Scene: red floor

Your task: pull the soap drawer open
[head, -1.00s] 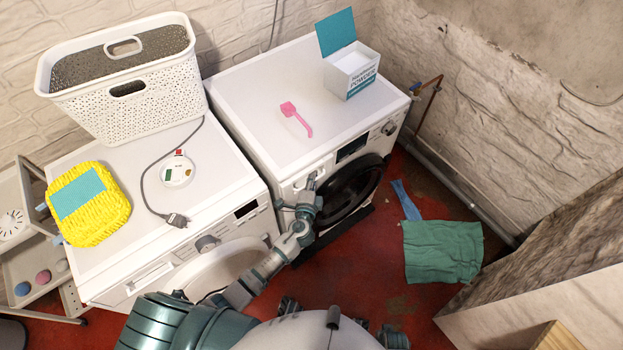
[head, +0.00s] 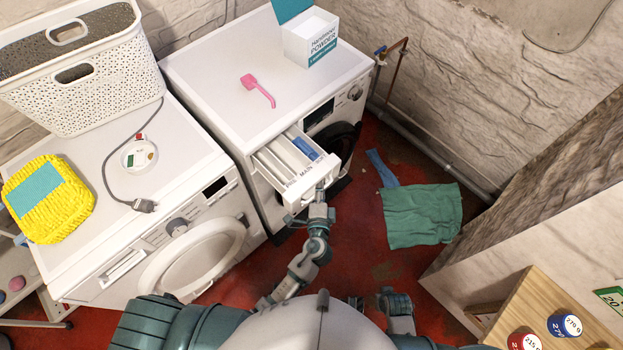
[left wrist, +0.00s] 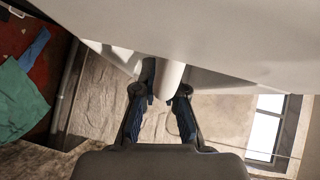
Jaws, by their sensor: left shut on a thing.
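The soap drawer (head: 297,171) stands pulled out from the front of the right-hand washing machine (head: 258,85). Its white compartments and a blue insert (head: 305,148) show from above, with lettering inside that reads "MAIN". The exact contact is partly hidden. My right gripper cannot be made out in the head view.
A pink scoop (head: 258,90) and a powder box (head: 310,40) stand on the machine's top. The left machine (head: 150,220) carries a basket (head: 85,75) and a yellow pad (head: 48,205). A green cloth (head: 422,215) lies on the red floor. A wooden surface (head: 530,300) is at lower right.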

